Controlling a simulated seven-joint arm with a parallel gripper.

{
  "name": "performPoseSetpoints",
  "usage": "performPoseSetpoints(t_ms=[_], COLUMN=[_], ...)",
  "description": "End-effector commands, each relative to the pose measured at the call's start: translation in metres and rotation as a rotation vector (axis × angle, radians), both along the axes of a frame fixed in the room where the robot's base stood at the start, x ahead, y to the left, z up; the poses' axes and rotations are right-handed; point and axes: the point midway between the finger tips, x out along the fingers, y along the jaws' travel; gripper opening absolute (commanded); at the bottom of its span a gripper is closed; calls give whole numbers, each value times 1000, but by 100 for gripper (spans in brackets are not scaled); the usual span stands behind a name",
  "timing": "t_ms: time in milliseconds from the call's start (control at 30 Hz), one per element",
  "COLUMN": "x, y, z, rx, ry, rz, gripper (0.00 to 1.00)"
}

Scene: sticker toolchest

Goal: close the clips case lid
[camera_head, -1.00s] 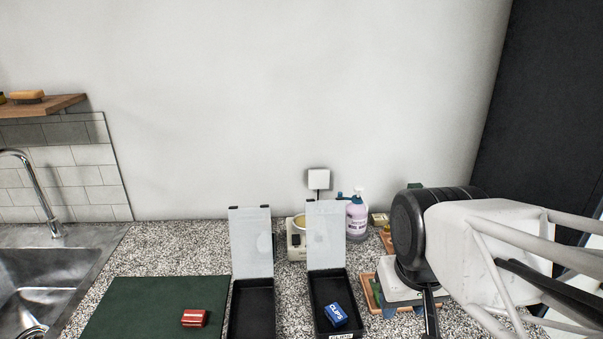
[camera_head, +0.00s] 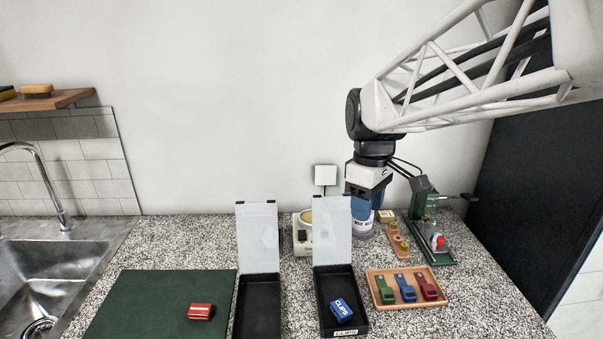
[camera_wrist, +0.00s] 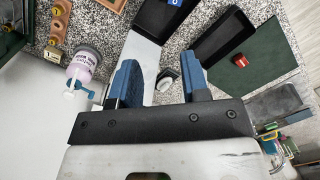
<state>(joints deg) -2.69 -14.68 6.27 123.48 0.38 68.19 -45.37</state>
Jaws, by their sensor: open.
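The clips case (camera_head: 361,325) is an open black box with a CLIPS label on its front and a blue CLIPS packet (camera_head: 342,310) inside. Its pale translucent lid (camera_head: 331,230) stands upright at the back edge. My gripper (camera_head: 364,204) is open and empty, pointing down beside the lid's upper right edge. In the wrist view, my gripper's blue fingers (camera_wrist: 158,68) are spread apart, with the pale lid (camera_wrist: 140,58) below and between them. I cannot tell whether a finger touches the lid. The clips case also shows at the top of the wrist view (camera_wrist: 152,18).
A second open black case (camera_head: 258,290) with an upright lid stands to the left. A green mat (camera_head: 150,305) holds a red packet (camera_head: 201,312). A wooden tray (camera_head: 412,304) with coloured clips lies right. A bottle (camera_wrist: 84,65) and a white appliance (camera_head: 302,240) stand behind.

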Motion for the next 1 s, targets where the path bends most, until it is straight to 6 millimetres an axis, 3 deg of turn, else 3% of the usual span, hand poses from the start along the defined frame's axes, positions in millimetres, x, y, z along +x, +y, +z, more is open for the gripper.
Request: performPoseSetpoints(t_ms=[600, 800, 1000], x=[135, 166, 179], y=[31, 39, 43], z=[-13, -21, -25], rx=[78, 112, 129], ry=[185, 229, 245], rz=[552, 687, 747], gripper=[42, 42, 42])
